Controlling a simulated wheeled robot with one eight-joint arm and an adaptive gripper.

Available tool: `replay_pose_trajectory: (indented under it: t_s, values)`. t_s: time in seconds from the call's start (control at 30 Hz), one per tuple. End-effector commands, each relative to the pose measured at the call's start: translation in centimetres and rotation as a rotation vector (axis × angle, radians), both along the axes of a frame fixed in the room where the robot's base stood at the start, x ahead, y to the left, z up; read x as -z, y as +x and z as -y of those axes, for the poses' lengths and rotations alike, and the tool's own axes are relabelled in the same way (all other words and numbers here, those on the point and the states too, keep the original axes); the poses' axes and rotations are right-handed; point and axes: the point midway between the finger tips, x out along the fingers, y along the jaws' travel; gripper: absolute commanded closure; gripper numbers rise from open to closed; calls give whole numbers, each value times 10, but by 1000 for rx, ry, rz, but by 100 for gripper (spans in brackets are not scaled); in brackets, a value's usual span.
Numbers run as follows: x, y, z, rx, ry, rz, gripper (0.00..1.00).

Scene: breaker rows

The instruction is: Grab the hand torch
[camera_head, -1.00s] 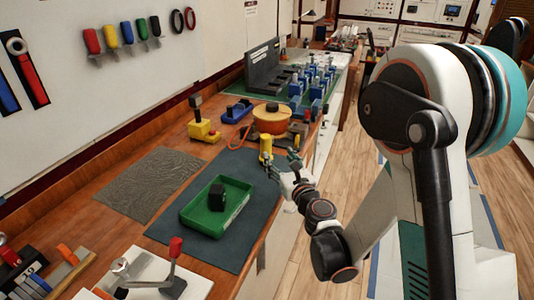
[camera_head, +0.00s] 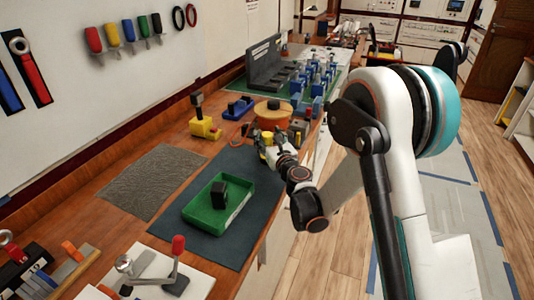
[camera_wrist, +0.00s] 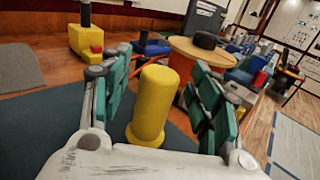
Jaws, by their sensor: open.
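The hand torch appears to be the yellow upright cylinder (camera_wrist: 154,100) in the wrist view, with a rounded top and a wider base. It stands on the dark mat (camera_wrist: 45,140). My gripper (camera_wrist: 163,72) is open, with green-padded fingers on either side of the torch; I see no clear contact. In the head view my gripper (camera_head: 268,143) is at the far end of the mat and mostly hides the torch (camera_head: 264,153), of which only a bit of yellow shows.
A round orange-brown spool (camera_head: 272,120) stands just behind the torch. A yellow block with a black knob (camera_head: 205,128) and a blue block (camera_head: 238,108) are left of it. A green tray (camera_head: 190,209) holding a black block (camera_head: 219,195) lies nearer on the mat.

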Motion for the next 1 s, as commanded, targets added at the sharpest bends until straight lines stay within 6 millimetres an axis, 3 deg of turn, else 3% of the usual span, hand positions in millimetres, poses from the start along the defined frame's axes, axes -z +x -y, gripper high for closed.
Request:
replay_pose_trajectory:
  t_s: [0.33,0.6,1.0]
  values:
    - [-1,9,-4,0,0,1,44]
    - [-1,9,-4,0,0,1,100]
    - [-5,9,-4,0,0,1,100]
